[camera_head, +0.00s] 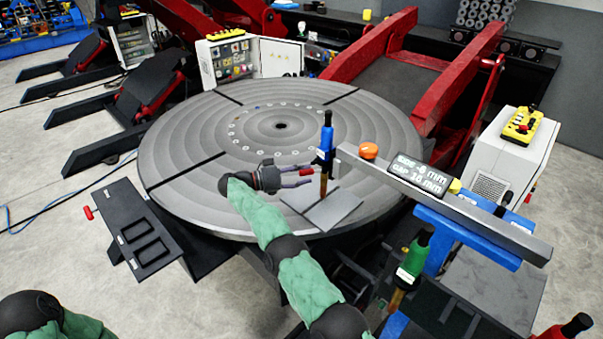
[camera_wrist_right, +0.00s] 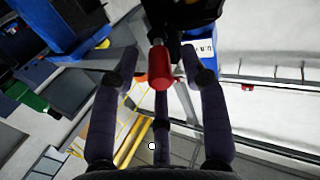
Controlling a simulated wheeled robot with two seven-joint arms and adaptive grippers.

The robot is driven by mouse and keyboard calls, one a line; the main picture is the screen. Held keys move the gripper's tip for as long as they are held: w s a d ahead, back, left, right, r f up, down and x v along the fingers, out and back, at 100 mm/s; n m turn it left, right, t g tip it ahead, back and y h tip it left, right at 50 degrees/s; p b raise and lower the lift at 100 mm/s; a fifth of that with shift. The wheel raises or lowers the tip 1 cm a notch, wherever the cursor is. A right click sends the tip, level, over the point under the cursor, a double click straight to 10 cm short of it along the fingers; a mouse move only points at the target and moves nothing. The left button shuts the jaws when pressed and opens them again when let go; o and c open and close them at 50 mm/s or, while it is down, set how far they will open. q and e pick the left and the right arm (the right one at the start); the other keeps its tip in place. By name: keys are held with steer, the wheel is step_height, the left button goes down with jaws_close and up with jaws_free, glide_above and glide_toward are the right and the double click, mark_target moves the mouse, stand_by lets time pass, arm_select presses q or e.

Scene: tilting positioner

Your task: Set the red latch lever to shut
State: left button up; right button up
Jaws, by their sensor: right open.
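A small red lever grip (camera_head: 333,172) sticks out at the lower part of the upright blue post (camera_head: 326,140) near the turntable's front right edge. My right gripper (camera_head: 308,176) is open just left of that post, fingers pointing at it. In the right wrist view, the red lever grip (camera_wrist_right: 160,68) is between the two spread fingers, with a gap on each side. Its far end and pivot are hidden by dark parts behind. My left gripper is out of view; only part of my left arm shows at the lower left.
The round turntable (camera_head: 200,150) is mostly clear. A green-handled tool (camera_head: 413,260) stands at front right.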

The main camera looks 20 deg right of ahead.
step_height(320, 180, up, 10)
stand_by(0.6)
